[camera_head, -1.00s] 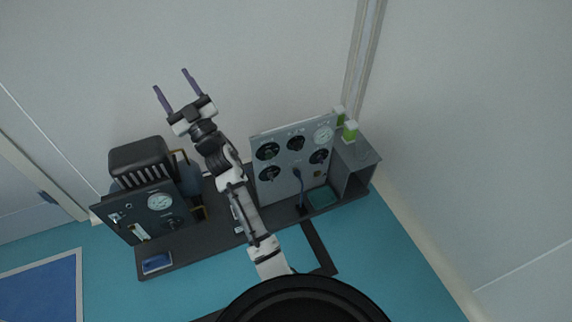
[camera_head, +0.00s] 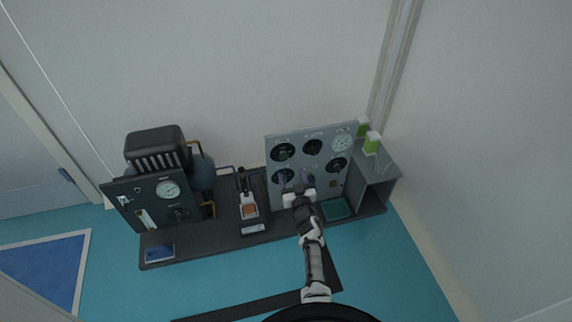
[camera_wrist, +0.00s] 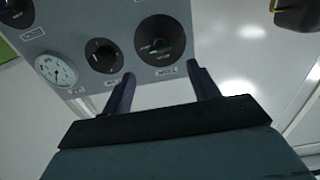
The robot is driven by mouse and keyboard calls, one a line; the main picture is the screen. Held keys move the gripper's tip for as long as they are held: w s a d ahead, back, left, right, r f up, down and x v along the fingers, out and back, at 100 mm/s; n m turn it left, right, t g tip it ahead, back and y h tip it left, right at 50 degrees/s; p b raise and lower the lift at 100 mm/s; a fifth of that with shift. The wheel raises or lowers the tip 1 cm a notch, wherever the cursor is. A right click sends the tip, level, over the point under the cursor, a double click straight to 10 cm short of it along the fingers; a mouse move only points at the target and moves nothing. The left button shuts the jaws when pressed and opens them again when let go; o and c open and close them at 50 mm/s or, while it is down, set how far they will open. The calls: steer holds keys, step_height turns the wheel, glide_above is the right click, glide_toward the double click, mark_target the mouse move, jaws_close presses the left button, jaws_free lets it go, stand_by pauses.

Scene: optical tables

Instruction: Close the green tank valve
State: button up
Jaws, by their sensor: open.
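The grey panel (camera_head: 299,163) carries several round black dials and a white gauge (camera_head: 342,143).
A dark panel (camera_head: 150,198) with a gauge and a black ribbed box (camera_head: 155,148) stand at left. A grey open box (camera_head: 375,180) with green-capped items (camera_head: 372,142) is at right.

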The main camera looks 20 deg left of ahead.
mark_target(285, 159)
steer(key=b+x, duration=0.4)
steer(key=x, duration=0.4)
steer(key=shift+a+f, duration=0.1)
steer(key=shift+a, duration=0.05)
steer(key=shift+w+a+b, duration=0.25)
steer(key=shift+w+b, duration=0.05)
steer(key=shift+w, duration=0.05)
steer(key=c, duration=1)
